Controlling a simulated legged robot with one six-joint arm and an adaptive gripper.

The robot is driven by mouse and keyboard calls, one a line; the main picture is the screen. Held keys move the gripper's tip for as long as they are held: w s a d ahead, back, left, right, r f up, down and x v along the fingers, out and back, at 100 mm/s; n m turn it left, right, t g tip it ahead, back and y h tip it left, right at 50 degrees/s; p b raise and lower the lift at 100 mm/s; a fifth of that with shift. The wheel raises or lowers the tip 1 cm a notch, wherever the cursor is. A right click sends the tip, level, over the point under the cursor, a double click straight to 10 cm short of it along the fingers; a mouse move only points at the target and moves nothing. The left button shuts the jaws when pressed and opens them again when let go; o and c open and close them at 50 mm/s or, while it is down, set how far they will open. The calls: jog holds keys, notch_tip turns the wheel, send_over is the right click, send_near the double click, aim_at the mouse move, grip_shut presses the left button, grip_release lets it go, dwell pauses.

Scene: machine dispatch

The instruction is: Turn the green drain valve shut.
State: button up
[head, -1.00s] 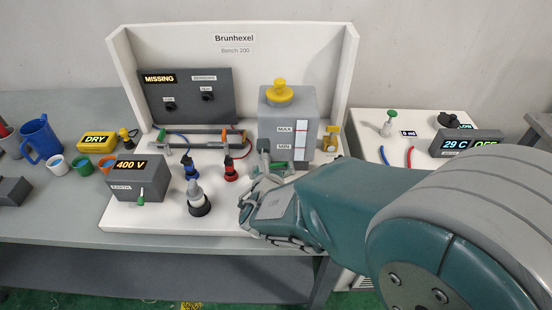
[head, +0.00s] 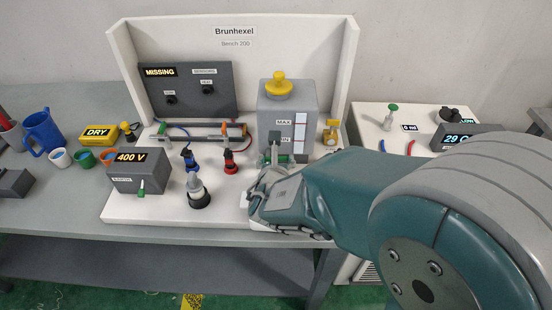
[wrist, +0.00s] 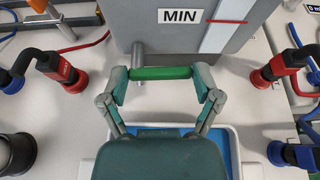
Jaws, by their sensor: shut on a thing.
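The green drain valve handle (wrist: 161,73) lies crosswise in the wrist view, close in front of the grey tank (wrist: 180,35). A short grey stub (wrist: 138,52) runs from the tank to its left part. My gripper (wrist: 161,80) is shut on the handle, one finger at each end. In the head view, the green handle (head: 285,158) shows low on the tank (head: 287,110), partly hidden by my gripper (head: 268,178).
A blue tray (wrist: 230,150) with a pale rim lies under my gripper. Red connectors (wrist: 60,70) stand on both sides, with blue ones nearby. A grey 400 V box (head: 138,172) and a black-and-white plug (head: 198,192) stand to the left on the bench board.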

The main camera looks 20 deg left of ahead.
jog(key=shift+m, duration=0.3)
jog(key=o, duration=0.9)
jog(key=shift+a+f, duration=0.1)
jog(key=v, duration=1.2)
jog(key=shift+w, duration=0.1)
